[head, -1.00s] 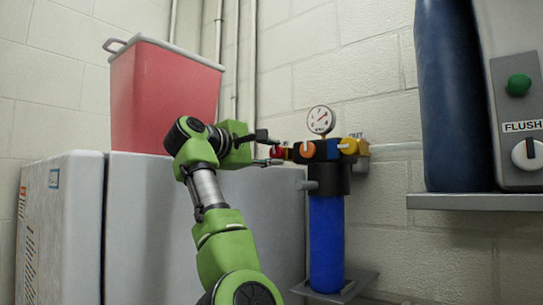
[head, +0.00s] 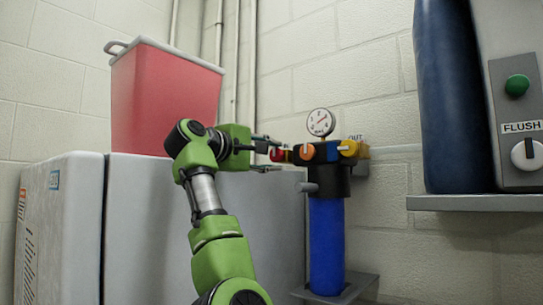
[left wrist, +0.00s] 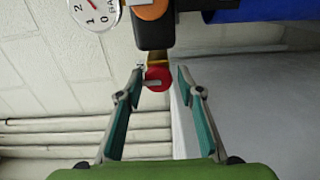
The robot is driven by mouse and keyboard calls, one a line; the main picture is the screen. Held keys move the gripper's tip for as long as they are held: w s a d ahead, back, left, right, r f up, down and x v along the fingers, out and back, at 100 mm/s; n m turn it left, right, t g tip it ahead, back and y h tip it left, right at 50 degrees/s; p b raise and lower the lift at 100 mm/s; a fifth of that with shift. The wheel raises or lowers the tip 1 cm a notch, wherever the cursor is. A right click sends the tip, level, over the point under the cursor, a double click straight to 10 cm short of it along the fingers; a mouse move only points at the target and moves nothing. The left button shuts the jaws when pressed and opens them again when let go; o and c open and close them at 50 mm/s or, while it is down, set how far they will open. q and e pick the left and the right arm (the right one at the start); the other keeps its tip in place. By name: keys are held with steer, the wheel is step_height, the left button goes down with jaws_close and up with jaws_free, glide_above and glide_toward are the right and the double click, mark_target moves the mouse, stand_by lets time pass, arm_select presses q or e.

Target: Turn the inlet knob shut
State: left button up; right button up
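The filter unit has a black head (head: 322,178) with a blue bowl (head: 326,245) below. A red knob (head: 276,154), apparently the inlet one, is at its left end, partly covered by my finger. In the left wrist view, the round red knob (left wrist: 160,75) with a pale bar shows between my fingertips. My left gripper (head: 272,154) is open, its fingers on either side of the knob with gaps visible in the wrist view. Contact is not visible. My right gripper is not in view.
A grey cabinet (head: 150,220) carrying a red bin (head: 165,100) stands behind my arm. A shelf (head: 470,202) with a blue tank (head: 452,100) is at right.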

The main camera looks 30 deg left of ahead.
arm_select(q)
steer(key=shift+r, duration=0.1)
steer(key=shift+s, duration=0.2)
steer(key=s, duration=1.1)
steer(key=shift+s+a, duration=0.35)
steer(key=shift+a, duration=0.1)
